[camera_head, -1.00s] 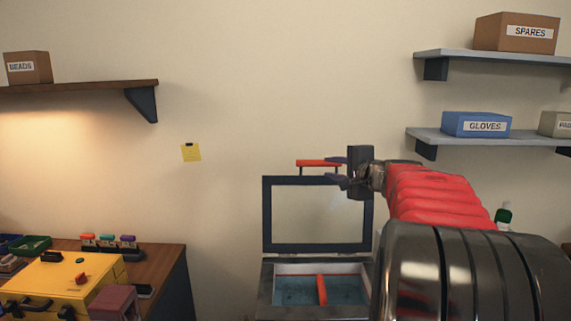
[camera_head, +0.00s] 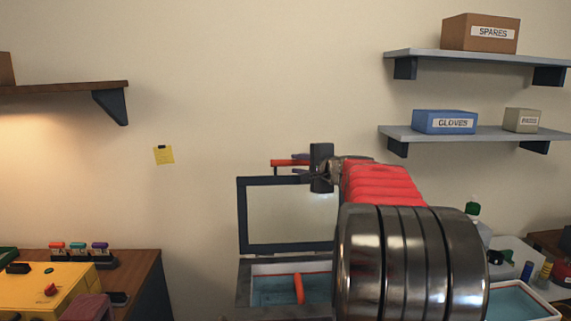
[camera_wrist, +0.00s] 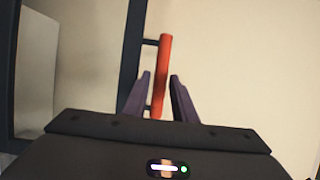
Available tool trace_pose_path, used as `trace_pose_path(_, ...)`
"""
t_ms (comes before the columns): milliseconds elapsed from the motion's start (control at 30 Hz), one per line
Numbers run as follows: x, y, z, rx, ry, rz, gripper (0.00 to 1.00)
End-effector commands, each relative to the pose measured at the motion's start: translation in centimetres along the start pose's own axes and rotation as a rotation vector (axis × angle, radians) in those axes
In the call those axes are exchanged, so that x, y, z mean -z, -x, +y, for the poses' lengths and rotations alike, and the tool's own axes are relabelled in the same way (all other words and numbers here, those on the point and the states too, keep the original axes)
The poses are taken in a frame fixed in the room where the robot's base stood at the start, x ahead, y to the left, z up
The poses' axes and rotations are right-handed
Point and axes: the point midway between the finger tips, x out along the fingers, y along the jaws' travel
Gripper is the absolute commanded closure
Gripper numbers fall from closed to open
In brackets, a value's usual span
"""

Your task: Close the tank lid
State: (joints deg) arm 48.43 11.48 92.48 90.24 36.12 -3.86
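The tank (camera_head: 243,290) stands low in the head view with bluish liquid in it. Its lid (camera_head: 242,215) is raised upright behind it, a dark frame around a clear pane. A red bar handle (camera_head: 284,162) stands off the lid's top edge. My gripper (camera_head: 297,166) is at the right part of this handle. In the wrist view the handle (camera_wrist: 164,60) runs between the two dark fingers of my gripper (camera_wrist: 161,77), which are apart with a gap on each side. My arm hides the tank's right side.
An orange bar (camera_head: 298,289) stands in the tank. A second basin with liquid (camera_head: 515,303) is at the lower right. A yellow case (camera_head: 45,295) sits on the left bench. Wall shelves (camera_head: 470,133) hold boxes at the upper right. The wall above the lid is clear.

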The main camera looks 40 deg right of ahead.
Motion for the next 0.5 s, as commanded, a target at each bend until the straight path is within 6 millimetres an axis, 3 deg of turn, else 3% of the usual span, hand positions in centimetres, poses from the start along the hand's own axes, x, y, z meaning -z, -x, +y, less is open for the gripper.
trace_pose_path(500, 0.0, -6.6, 0.0, 0.000, 0.000, -0.001, 0.75)
